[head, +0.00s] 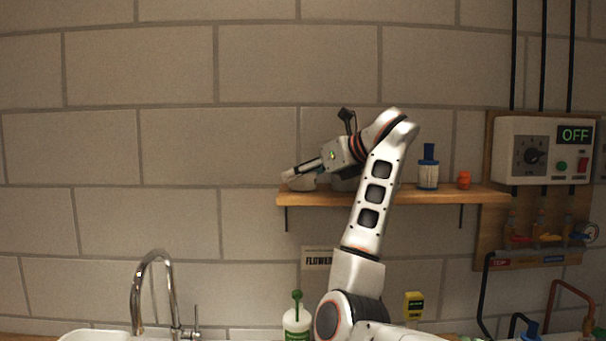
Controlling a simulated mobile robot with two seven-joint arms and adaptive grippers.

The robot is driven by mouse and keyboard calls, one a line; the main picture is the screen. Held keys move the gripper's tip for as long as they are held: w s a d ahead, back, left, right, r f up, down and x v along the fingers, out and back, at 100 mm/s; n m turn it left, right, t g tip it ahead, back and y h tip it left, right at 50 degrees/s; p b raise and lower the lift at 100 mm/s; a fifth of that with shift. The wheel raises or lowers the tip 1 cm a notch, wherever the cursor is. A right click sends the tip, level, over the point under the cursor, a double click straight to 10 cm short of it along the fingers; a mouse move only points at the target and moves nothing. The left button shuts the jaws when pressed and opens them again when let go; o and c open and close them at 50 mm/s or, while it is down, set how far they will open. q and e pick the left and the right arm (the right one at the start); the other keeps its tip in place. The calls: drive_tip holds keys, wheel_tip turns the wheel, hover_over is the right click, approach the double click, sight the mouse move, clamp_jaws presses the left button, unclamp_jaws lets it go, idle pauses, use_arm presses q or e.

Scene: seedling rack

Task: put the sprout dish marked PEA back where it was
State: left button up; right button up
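A small pale dish (303,184) is at the left end of the wooden wall shelf (415,197). Another pale dish (345,184) shows partly behind my arm on the same shelf. No PEA mark is legible on either one. My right gripper (288,176) reaches left along the shelf, with its fingertips at the left dish. I cannot tell whether the fingers hold the dish or are only beside it. My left gripper is not in view.
A blue-topped bottle (428,170) and a small orange object (464,180) stand on the shelf's right part. A control box (543,150) reading OFF and valves (547,238) are at right. Below are a faucet (140,290), a green-topped bottle (297,318) and a sign (317,259).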

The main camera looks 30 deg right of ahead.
drive_tip(key=shift+f, duration=0.2)
drive_tip(key=o, duration=1.1)
drive_tip(key=shift+o, duration=0.2)
drive_tip(key=shift+r, duration=0.1)
drive_tip(key=shift+r, duration=0.15)
drive_tip(key=b+v, duration=0.1)
drive_tip(key=v, duration=0.9)
drive_tip(key=shift+s+d+r, duration=0.15)
drive_tip(key=shift+s, duration=0.2)
drive_tip(key=shift+s+r+b, duration=0.2)
drive_tip(key=shift+s+b, duration=0.1)
drive_tip(key=shift+s, duration=0.25)
